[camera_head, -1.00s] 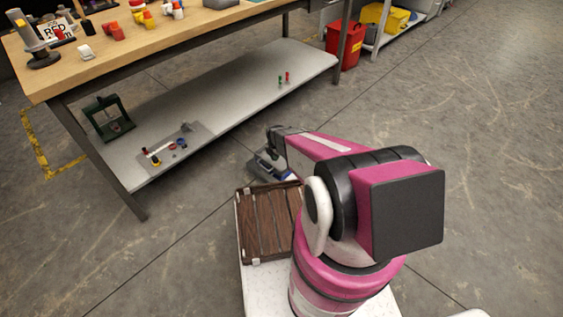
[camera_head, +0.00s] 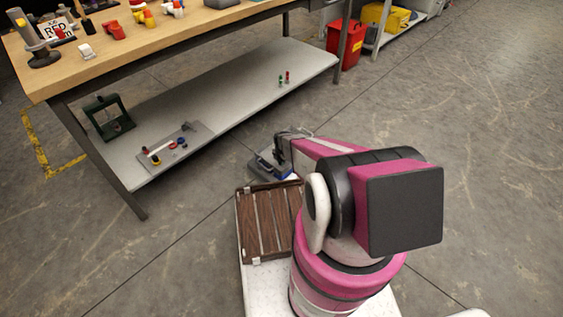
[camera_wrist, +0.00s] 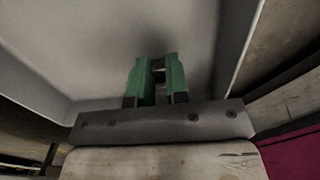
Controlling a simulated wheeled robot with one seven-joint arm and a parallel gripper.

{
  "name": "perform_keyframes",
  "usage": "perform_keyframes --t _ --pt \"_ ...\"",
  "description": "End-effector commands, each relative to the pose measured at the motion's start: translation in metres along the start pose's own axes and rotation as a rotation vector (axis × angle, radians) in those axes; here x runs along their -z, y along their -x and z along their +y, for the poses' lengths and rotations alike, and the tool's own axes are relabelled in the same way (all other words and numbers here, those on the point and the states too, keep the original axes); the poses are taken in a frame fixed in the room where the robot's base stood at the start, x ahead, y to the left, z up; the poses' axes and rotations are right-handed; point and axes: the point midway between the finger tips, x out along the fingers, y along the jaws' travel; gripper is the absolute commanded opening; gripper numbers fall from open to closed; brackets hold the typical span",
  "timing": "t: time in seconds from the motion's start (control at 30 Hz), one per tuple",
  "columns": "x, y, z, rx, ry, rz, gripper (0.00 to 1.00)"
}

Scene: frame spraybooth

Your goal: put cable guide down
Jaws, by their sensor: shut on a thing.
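In the wrist view, my gripper (camera_wrist: 156,98) is shut on a green piece with two uprights and a gap between them, which looks like the cable guide (camera_wrist: 175,76). The piece is in front of a plain grey surface with raised sides, like the inside of a tray (camera_wrist: 90,55). I cannot tell whether it touches that surface. In the head view, my gripper (camera_head: 279,152) points down at a low grey and blue container (camera_head: 268,170) just beyond the wooden tray. The cable guide cannot be made out there.
A brown slatted wooden tray (camera_head: 250,222) lies in front of my arm. The workbench (camera_head: 150,52) stands at the left, with a lower shelf (camera_head: 215,95) holding a green frame (camera_head: 108,118) and small parts. A red bin (camera_head: 345,46) stands behind. The floor at right is clear.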

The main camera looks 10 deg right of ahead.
Motion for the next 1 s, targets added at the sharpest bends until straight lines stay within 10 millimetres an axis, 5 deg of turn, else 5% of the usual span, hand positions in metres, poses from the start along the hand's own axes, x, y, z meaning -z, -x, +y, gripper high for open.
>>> perform_keyframes --t 0.1,0.13,0.2,0.57,1.0 --pt "0.000 -0.003 0.000 0.000 0.000 0.000 0.00" --pt "0.000 -0.003 0.000 0.000 0.000 0.000 0.22" --pt "0.000 -0.003 0.000 0.000 0.000 0.000 0.41" --pt "0.000 0.002 0.000 0.000 0.000 0.000 0.41" --pt "0.001 0.080 -0.001 -0.001 0.000 -0.001 0.41"
